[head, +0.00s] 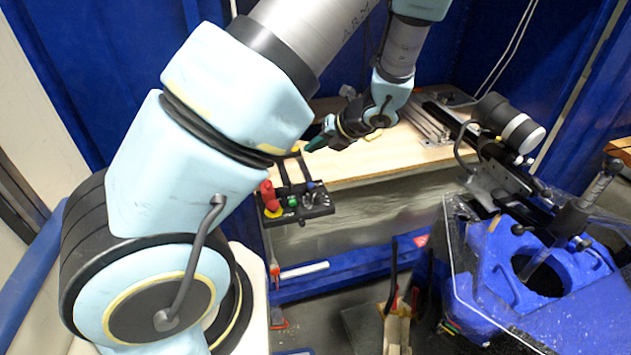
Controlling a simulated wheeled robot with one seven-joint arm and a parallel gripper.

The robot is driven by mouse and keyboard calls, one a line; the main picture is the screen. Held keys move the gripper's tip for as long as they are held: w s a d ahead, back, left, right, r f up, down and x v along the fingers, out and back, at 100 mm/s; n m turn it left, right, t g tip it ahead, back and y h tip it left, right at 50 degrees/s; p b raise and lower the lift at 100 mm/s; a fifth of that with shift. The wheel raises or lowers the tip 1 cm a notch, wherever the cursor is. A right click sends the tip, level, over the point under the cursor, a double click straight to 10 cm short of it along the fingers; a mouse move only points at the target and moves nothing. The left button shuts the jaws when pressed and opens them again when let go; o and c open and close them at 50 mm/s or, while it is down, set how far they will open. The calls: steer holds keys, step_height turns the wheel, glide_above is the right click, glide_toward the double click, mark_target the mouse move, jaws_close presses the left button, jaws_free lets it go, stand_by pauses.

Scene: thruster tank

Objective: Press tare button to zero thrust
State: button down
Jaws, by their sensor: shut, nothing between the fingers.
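A black control panel (316,213) hangs at the front left edge of the wooden bench. It carries a red mushroom button (271,204) on a yellow base, a small green button (292,201), a blue knob (311,186) and other small controls. No label is legible, so I cannot tell which one is the tare button. My gripper (317,142) is shut and empty, above and behind the panel, apart from its buttons. Its tips point left and are small in view. My own arm covers the area left of the panel.
The wooden bench top (345,168) is mostly bare in front. Metal rails (428,122) lie at its back. A black and white cylindrical thruster (512,124) stands right, above a blue tank (510,285) with clear walls. Blue walls close the back.

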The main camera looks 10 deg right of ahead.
steer(key=shift+f, duration=0.1)
steer(key=b, duration=0.7)
glide_above(311, 185)
steer(key=f, duration=0.7)
steer(key=shift+s+d+f, duration=0.1)
steer(key=shift+s+d, duration=0.2)
steer(key=shift+s, duration=0.05)
steer(key=shift+f+b, duration=0.3)
steer(key=shift+f, duration=0.45)
steer(key=shift+f, duration=0.15)
stand_by(0.5)
steer(key=shift+f, duration=0.25)
steer(key=shift+f, duration=0.35)
stand_by(0.6)
steer(key=shift+r, duration=0.15)
steer(key=shift+r+p, duration=0.65)
steer(key=shift+p, duration=0.1)
